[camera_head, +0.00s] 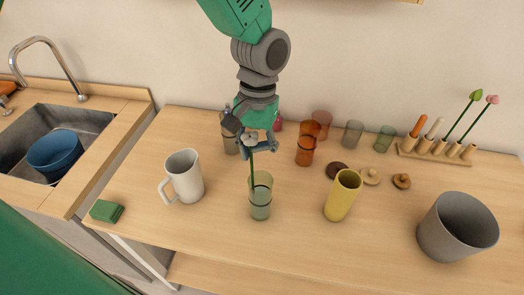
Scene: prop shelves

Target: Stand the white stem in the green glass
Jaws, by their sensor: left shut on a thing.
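My left gripper (257,146) comes down from the top of the view and is shut on the white stem, near its white flower head (250,138). The thin green stalk (252,168) hangs almost upright below the fingers. Its lower end overlaps the left side of a greenish see-through glass (261,204). I cannot tell whether the tip is inside the glass or touches its bottom. This glass stands upright on the counter. Another, paler green glass (384,139) stands at the back right. My right gripper is not in view.
A white mug (186,178) stands left of the glass, a yellow cup (342,196) right of it. Amber glasses (306,146) stand behind. A grey pot (456,228) and a wooden rack (435,156) with stems are at right. A green sponge (106,211) lies at front left.

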